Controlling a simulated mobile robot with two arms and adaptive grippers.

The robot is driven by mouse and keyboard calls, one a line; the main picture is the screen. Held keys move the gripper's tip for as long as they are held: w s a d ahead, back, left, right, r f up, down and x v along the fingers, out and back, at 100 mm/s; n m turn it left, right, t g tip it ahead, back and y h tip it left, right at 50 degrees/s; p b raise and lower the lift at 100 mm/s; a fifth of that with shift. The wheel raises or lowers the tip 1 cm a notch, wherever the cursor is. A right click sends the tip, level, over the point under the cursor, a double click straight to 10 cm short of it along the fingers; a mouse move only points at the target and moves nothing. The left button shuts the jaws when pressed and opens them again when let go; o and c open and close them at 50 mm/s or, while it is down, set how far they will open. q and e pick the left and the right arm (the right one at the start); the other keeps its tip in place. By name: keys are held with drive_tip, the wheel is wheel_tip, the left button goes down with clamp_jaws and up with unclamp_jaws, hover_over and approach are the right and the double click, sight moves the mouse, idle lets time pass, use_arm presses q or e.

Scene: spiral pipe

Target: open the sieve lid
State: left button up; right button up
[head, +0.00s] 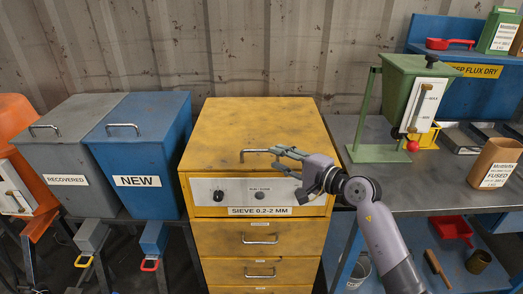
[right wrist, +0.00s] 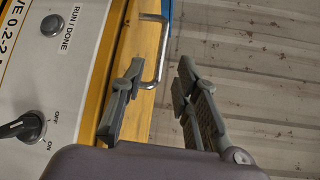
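The sieve is a yellow cabinet (head: 245,240) labelled "SIEVE 0.2-2 MM". Its yellow lid (head: 255,118) lies flat and shut on top. A thin metal lid handle (head: 255,151) is at the lid's front edge; it also shows in the right wrist view (right wrist: 161,50). My right gripper (head: 279,160) is at the right end of this handle. In the right wrist view its two fingers (right wrist: 160,85) are spread apart, with the handle just ahead of and partly between them. Whether a finger touches the handle I cannot tell. My left gripper is not in view.
The sieve's front has a black knob (head: 218,196) and a button (head: 258,194), with drawers below. A grey bin (head: 62,135) and blue bin (head: 150,130) stand left. A green hopper (head: 415,85) stands on the right bench (head: 375,190). A corrugated wall (head: 300,50) is behind.

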sight(262, 151)
drive_tip(key=b+x, duration=0.1)
drive_tip(key=x, duration=0.5)
drive_tip(key=shift+w+f, duration=0.1)
drive_tip(key=shift+w+a, duration=0.3)
drive_tip(key=shift+a, duration=0.05)
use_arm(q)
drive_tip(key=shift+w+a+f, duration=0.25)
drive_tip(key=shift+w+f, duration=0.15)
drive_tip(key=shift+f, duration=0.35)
use_arm(e)
drive_tip(key=shift+c, duration=0.3)
clamp_jaws()
drive_tip(key=shift+f, duration=0.1)
